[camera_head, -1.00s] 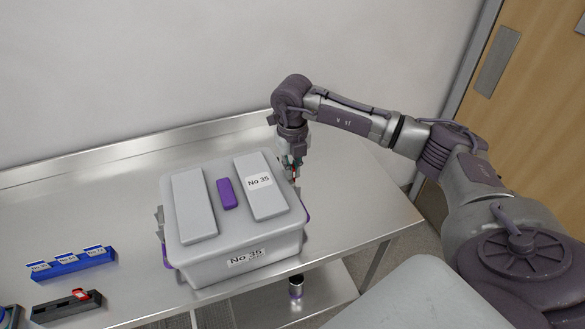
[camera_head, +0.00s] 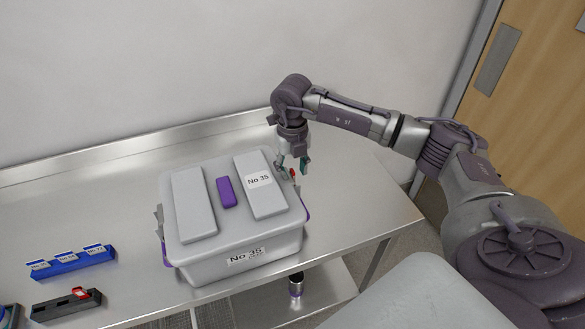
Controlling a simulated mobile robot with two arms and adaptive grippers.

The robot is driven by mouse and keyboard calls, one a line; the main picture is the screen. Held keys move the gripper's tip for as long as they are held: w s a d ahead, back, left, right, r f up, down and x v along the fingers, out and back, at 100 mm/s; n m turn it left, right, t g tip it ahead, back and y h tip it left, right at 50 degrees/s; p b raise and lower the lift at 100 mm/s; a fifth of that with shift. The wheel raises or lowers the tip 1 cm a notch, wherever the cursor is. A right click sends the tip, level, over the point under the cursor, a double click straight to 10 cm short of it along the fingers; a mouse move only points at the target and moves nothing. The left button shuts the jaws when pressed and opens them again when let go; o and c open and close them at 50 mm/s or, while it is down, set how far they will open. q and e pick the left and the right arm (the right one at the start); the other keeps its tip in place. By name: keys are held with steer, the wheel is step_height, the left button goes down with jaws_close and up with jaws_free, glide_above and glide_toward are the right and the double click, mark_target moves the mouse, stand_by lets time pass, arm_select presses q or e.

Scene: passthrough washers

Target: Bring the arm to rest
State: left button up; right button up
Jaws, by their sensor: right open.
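My right arm (camera_head: 345,116) comes in from the right and bends down at its wrist over the steel table. My right gripper (camera_head: 292,167) points down beside the right rear edge of a grey lidded box (camera_head: 236,239). Its fingers are spread apart and I see nothing held between them. A small red part shows near the fingertips, by the box's edge. I cannot tell whether the fingers touch the box. My left gripper is not in the view.
The box has a purple lid piece (camera_head: 227,192) and "No 35" labels. A blue labelled rack (camera_head: 71,262) and a dark holder with a red item (camera_head: 67,304) lie left on the table (camera_head: 100,203). A cylinder (camera_head: 296,286) stands on the lower shelf. The rear table is clear.

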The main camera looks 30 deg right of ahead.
steer(key=shift+o, duration=0.8)
steer(key=shift+r, duration=0.1)
steer(key=shift+r+p, duration=2.1)
steer(key=shift+r, duration=1.4)
